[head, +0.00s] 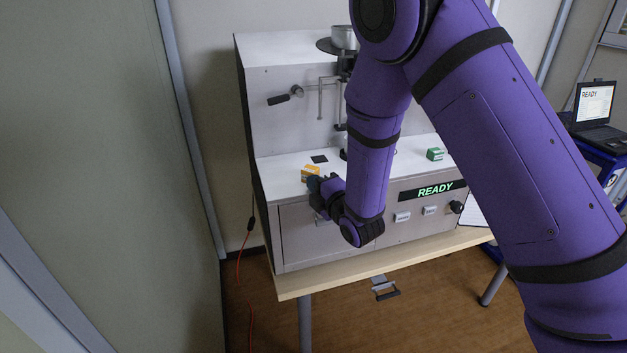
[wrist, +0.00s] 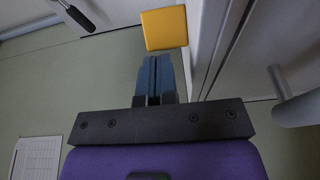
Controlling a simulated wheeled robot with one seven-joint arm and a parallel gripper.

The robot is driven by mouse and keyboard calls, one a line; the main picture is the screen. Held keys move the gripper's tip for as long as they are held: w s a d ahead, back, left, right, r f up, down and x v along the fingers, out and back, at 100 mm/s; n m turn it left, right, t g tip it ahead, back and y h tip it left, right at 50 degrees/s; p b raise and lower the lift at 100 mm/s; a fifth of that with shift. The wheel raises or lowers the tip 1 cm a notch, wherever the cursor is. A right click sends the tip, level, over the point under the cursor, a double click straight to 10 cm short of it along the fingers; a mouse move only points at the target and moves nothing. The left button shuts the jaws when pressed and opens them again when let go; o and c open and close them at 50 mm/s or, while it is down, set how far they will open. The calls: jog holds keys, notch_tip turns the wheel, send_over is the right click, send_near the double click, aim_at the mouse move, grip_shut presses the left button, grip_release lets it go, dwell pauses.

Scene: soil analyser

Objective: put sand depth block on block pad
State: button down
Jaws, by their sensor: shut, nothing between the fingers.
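A yellow-orange block (head: 310,173), which I take as the sand depth block, sits on the white deck of the analyser near its front left edge. In the wrist view the yellow block (wrist: 165,28) is just beyond my fingertips. A small black square, likely the block pad (head: 319,159), lies flat and bare on the deck just behind the block. My gripper (head: 314,184) is in front of the block, with its fingers pointing at it. In the wrist view my gripper (wrist: 153,60) has its fingers together with nothing between them. I cannot tell whether the tips touch the block.
A green block (head: 435,154) sits on the deck to the right. A black-handled lever (head: 279,99) sticks out from the upper panel. My arm hides the middle of the analyser. A laptop (head: 597,105) stands at the far right.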

jog(key=shift+w, duration=0.15)
jog(key=shift+w+d, duration=0.25)
jog(key=shift+w, duration=0.55)
jog(key=shift+w+d, duration=0.2)
jog(key=shift+w, duration=0.55)
jog(key=shift+s, duration=0.1)
